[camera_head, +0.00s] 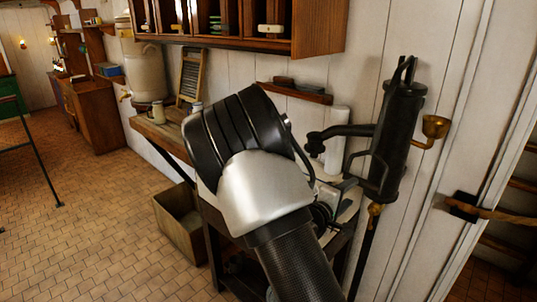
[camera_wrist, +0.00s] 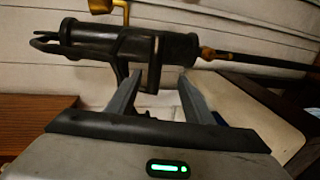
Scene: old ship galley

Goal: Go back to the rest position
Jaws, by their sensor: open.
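My gripper (camera_wrist: 161,80) is open in the wrist view, its two grey fingers apart with nothing held between them. Beyond the fingertips is a black hand pump (camera_wrist: 100,42), which lies sideways in this view; a dark part of it shows between the fingers. I cannot tell how far the fingertips are from it. In the head view the pump (camera_head: 396,140) is upright on the wall, right of my arm, with a brass cup (camera_head: 435,127) on its side. My arm covers the middle of that view and hides the gripper there.
A narrow bench (camera_head: 158,133) runs along the wall behind my arm, with a washboard (camera_head: 190,75) and a large urn (camera_head: 145,72). A wall cabinet (camera_head: 318,30) hangs above. A wooden crate (camera_head: 180,222) sits on the floor. Tiled floor (camera_head: 85,220) at left is largely clear.

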